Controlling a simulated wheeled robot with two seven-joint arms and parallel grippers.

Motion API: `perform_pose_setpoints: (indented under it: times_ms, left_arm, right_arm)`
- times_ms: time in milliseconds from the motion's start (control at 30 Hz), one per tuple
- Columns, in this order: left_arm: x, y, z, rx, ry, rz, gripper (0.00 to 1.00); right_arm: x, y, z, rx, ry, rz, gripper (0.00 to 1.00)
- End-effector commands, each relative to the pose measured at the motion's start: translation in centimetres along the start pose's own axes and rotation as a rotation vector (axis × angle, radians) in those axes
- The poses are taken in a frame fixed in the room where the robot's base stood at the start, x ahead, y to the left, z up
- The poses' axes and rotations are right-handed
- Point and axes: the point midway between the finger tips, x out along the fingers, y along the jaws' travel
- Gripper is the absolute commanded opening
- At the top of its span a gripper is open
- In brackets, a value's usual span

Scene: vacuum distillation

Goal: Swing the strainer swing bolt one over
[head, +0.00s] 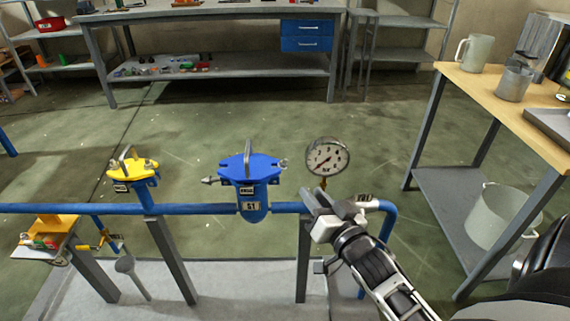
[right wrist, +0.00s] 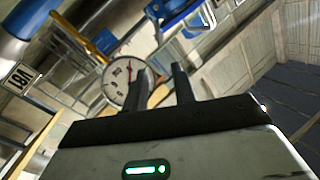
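The blue strainer (head: 252,195) stands in the blue pipe line at the middle of the head view, with its lid (head: 248,168) on and a grey handle on top. One swing bolt (head: 210,181) sticks out sideways at the lid's left. Another swing bolt (head: 283,163) shows at the lid's right edge. My right gripper (head: 314,197) is to the right of the strainer, below the pressure gauge (head: 327,157), apart from the bolts. In the right wrist view its two fingers (right wrist: 161,75) are apart with nothing between them. My left gripper is not in view.
A yellow-lidded vessel (head: 133,170) stands left of the strainer. The blue pipe (head: 190,209) runs across on grey posts and bends down behind my right gripper. A wooden-topped table (head: 510,108) with vessels stands at the right. Open floor lies behind the pipe.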

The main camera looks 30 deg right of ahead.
Motion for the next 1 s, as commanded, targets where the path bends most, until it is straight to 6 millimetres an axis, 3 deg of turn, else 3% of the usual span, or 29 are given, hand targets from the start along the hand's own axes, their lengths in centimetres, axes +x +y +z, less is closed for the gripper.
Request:
perform_pose_setpoints:
  times_ms: [500,700,1000]
  left_arm:
    - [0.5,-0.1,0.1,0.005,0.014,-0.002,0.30]
    - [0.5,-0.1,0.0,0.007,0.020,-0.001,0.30]
    - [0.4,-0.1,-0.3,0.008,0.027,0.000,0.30]
  right_arm:
    - [11.0,-0.1,0.0,-0.003,-0.001,-0.002,0.27]
    - [13.3,-0.1,0.1,-0.002,-0.003,0.000,0.27]
    - [13.9,-0.1,0.1,-0.002,-0.004,0.000,0.27]
